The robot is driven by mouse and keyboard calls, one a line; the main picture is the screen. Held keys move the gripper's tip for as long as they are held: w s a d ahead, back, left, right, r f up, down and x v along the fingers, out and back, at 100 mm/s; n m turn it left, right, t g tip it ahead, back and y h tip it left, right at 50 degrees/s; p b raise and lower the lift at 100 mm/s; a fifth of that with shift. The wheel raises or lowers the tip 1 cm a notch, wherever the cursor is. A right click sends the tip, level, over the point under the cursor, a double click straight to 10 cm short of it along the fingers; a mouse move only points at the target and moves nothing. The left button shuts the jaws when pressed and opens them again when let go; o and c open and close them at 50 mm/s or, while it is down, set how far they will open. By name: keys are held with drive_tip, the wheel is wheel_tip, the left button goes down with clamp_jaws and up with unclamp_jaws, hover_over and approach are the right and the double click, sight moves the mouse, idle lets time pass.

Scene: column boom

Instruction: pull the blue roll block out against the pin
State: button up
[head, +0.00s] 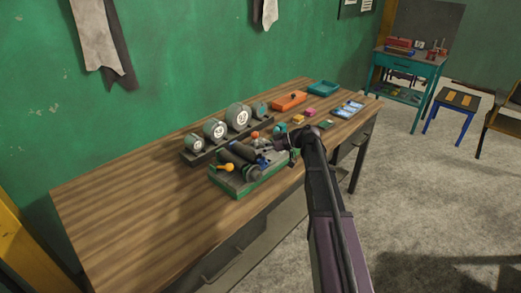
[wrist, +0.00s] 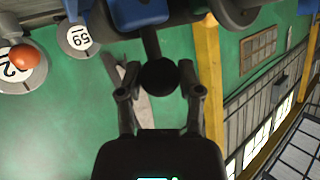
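In the wrist view, a dark blue block (wrist: 138,14) shows at the top, cut off by the frame edge. A dark round knob (wrist: 158,76) on a short stem extends from it toward me. My gripper (wrist: 158,88) has its two fingers spread, one on each side of the knob, with a visible gap at both sides. In the head view, my gripper (head: 284,142) is at the right end of the green-based roller device (head: 240,187) on the bench. My arm and the small parts there hide the block's exact place.
The wooden bench (head: 130,215) bears a row of round numbered gauges (head: 238,117) behind the device. An orange tray (head: 290,101) and a teal tray (head: 323,88) stand farther back. The left part of the bench is clear. An orange-red ball (wrist: 25,57) shows left in the wrist view.

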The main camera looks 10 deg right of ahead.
clamp_jaws()
drive_tip(key=w+d, duration=0.1)
drive_tip(key=d, duration=0.1)
drive_tip(key=w+d, duration=0.2)
drive_tip(key=shift+w+d, duration=0.15)
drive_tip(key=shift+d, duration=0.15)
drive_tip(key=o, duration=1)
unclamp_jaws()
drive_tip(key=shift+o, duration=0.2)
drive_tip(key=shift+a, duration=0.1)
